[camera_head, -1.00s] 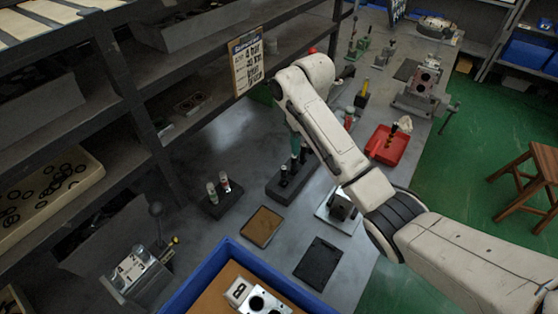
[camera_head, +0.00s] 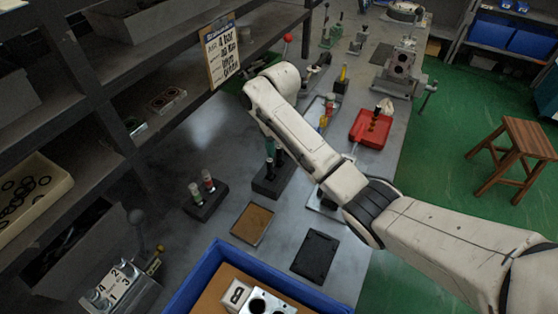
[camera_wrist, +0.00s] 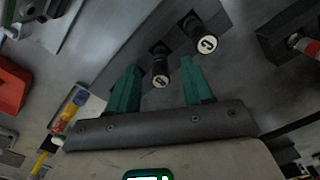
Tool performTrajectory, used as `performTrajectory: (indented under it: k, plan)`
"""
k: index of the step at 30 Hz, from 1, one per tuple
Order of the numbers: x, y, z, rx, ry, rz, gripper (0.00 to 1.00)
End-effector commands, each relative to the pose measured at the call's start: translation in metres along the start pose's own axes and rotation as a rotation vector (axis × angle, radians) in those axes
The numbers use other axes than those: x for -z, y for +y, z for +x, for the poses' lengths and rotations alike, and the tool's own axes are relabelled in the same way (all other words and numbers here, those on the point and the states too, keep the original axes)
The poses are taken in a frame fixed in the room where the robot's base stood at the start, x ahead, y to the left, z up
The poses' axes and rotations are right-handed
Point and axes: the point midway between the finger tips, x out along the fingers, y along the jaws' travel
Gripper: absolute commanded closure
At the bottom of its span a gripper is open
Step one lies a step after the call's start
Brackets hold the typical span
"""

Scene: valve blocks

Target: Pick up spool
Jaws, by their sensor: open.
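Two dark spools with pale, marked round end faces stand in a dark block (camera_head: 273,183). In the wrist view the nearer spool (camera_wrist: 160,72) shows between my two green fingers, and the other spool (camera_wrist: 203,38) is farther up and right, outside them. My gripper (camera_wrist: 160,85) is open, with a gap on both sides of the nearer spool. In the head view my gripper (camera_head: 270,150) is over the block, and my arm hides part of it. I cannot tell how deep the fingers reach.
A dark stand (camera_head: 206,197) with two red-and-white-marked cylinders is to the left. A brown tray (camera_head: 252,223), a black pad (camera_head: 315,256) and a blue bin (camera_head: 215,268) are in front. A red tray (camera_head: 370,128) is to the right. Shelves line the left.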

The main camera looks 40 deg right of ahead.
Motion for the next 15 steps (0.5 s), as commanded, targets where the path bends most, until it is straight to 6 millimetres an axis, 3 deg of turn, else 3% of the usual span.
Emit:
performTrajectory:
  k: [6,15]
  plan:
    - [0.001,0.000,0.027,-0.001,-0.002,0.001,0.49]
    - [0.001,-0.001,0.032,0.000,0.001,0.000,0.49]
